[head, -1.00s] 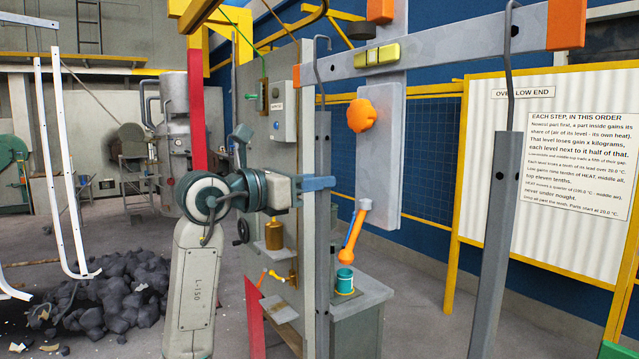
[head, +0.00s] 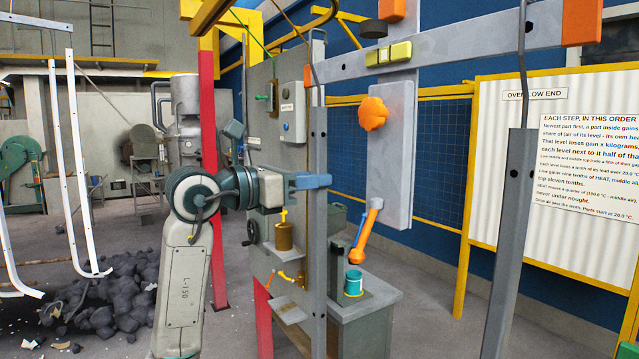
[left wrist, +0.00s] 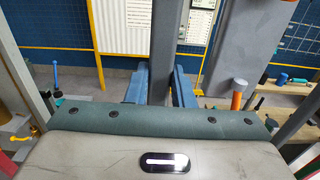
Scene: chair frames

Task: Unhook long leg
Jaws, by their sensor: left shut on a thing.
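The long leg is a grey upright bar (head: 319,250) left of centre in the head view. My left gripper (head: 316,181), with blue fingers, is shut around it at mid-height. In the left wrist view the leg (left wrist: 164,50) stands between the two blue fingers (left wrist: 160,88). A thin dark rod rises near the leg's top toward the grey overhead rail (head: 470,42). I cannot tell whether its hook bears on the rail. A second grey leg (head: 508,230) hangs from a hook rod (head: 523,60) at right. My right gripper is not in view.
Behind the held leg are a grey panel, a bench with a teal cup (head: 353,284), and an orange-handled tool (head: 366,232). A red post (head: 211,190) stands behind my arm. A white board (head: 588,160) is at right. Coal (head: 115,295) lies on the left floor.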

